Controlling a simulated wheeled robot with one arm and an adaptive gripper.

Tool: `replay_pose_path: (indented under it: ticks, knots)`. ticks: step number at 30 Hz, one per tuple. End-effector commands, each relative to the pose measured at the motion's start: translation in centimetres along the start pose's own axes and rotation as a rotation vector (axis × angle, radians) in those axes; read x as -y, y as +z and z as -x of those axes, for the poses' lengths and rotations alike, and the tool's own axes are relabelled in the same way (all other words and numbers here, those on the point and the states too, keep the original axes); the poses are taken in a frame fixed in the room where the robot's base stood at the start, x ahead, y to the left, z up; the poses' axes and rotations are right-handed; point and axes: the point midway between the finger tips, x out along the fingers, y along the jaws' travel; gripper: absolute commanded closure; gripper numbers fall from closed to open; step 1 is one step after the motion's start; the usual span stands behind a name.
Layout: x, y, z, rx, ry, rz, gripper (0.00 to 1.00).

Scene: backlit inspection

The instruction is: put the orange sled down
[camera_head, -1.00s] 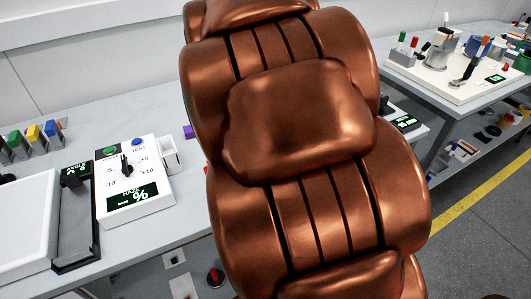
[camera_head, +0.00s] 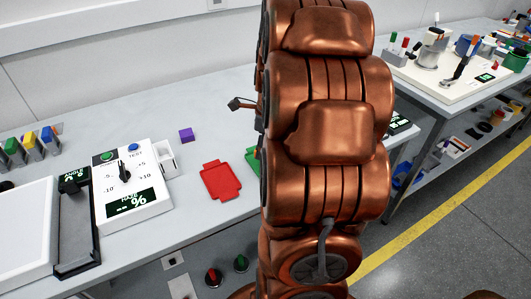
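I cannot make out the orange sled in this view; my copper-coloured arm hides the middle of the table. A small dark jointed piece, apparently part of my gripper (camera_head: 240,104), sticks out to the left of my arm above the table's back part. The rest of the gripper is hidden behind the arm, so its opening and anything in it cannot be seen.
A flat red piece (camera_head: 220,181) lies on the grey table (camera_head: 190,205), with a green piece (camera_head: 252,160) partly hidden beside it.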

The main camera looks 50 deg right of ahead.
Motion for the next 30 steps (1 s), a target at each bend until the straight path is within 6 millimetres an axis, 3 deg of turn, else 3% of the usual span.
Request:
replay_pose_path:
  ticks: [5,15,28,29,30]
  knots:
    - [0.9,-0.3,-0.1,-0.001,0.002,-0.002,0.96]
    - [0.6,-0.7,-3.5,-0.001,0.005,-0.001,0.96]
    - [0.7,-0.8,-4.0,-0.001,0.001,-0.001,0.96]
    - [0.7,-0.8,-3.9,-0.001,0.001,-0.001,0.52]
    - [0.7,-0.7,-3.9,-0.001,0.001,-0.001,0.48]
